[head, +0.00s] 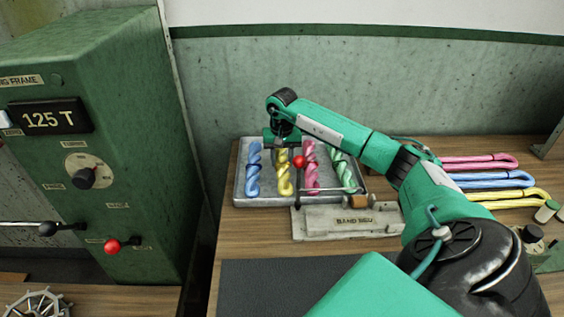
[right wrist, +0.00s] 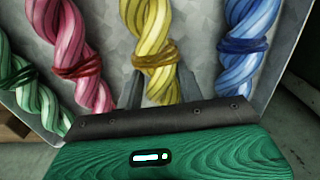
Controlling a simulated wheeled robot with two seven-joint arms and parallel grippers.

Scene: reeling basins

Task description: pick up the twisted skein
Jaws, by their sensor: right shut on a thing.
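A yellow twisted skein (head: 285,181) is among several twisted skeins in the grey metal tray (head: 239,184). My right gripper (head: 283,152) is over the upper part of it. In the right wrist view the two dark fingers (right wrist: 161,88) stand on either side of the yellow skein (right wrist: 158,45), shut on it, near its brown tie. I cannot tell whether the skein is clear of the tray floor. A blue skein (head: 253,170), a pink skein (head: 311,170) and a green skein (head: 345,174) lie beside it. My left gripper is not in view.
A grey block fixture marked "BAND NEU" (head: 345,226) with a red-knobbed lever stands just in front of the tray. Looped pink, blue and yellow hanks (head: 490,180) lie at the right. A green machine cabinet (head: 140,150) stands left. A dark mat (head: 270,285) is bare.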

